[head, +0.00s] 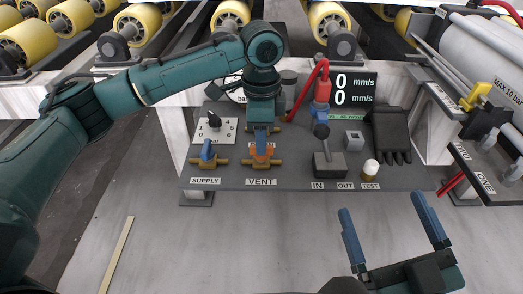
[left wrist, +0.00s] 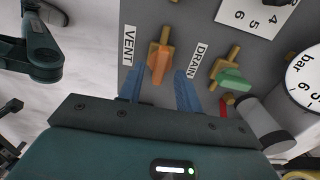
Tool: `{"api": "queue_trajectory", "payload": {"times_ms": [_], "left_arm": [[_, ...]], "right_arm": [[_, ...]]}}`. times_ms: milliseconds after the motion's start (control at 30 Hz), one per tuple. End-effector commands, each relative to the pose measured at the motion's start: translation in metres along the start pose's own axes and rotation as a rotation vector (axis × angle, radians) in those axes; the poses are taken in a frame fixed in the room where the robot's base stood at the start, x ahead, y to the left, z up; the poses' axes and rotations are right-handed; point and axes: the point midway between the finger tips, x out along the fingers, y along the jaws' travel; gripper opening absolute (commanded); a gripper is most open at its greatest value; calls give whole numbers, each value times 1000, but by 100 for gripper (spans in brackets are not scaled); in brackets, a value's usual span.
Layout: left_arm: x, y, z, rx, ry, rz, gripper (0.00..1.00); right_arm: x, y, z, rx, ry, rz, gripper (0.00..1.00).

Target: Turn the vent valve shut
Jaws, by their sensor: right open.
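The vent valve (head: 262,161) is a brass fitting with an orange handle, behind the VENT label on the grey panel. In the left wrist view the orange handle (left wrist: 160,62) lies roughly along its brass body, beside the VENT label (left wrist: 129,45). My left gripper (head: 261,130) points down over this valve. Its blue fingers (left wrist: 160,78) stand apart on either side of the handle's near end, with a gap visible on each side. Part of the valve is hidden by the gripper in the head view. My right gripper (head: 382,205) is open and empty, in front of the panel.
The supply valve (head: 207,155) with a blue handle stands left of the vent valve. The green-handled drain valve (left wrist: 230,78) and a gauge (left wrist: 305,75) are close by.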

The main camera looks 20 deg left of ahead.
Motion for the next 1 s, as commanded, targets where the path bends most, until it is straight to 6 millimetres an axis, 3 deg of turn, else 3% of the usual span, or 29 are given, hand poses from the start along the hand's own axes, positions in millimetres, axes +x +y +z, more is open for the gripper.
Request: {"api": "queue_trajectory", "payload": {"times_ms": [33,167,533,933,1000], "left_arm": [[10,0,0,0,0,0,35],[20,0,0,0,0,-1,35],[23,0,0,-1,1,-1,34],[22,0,0,0,1,-1,1],[22,0,0,0,1,-1,0]], "right_arm": [[3,2,-3,-23,37,-5,93],[7,5,-11,-55,88,-10,93],[9,6,-15,-69,107,-11,93],[9,6,-15,-69,106,-11,93],[9,6,-15,-69,106,-11,93]]}}
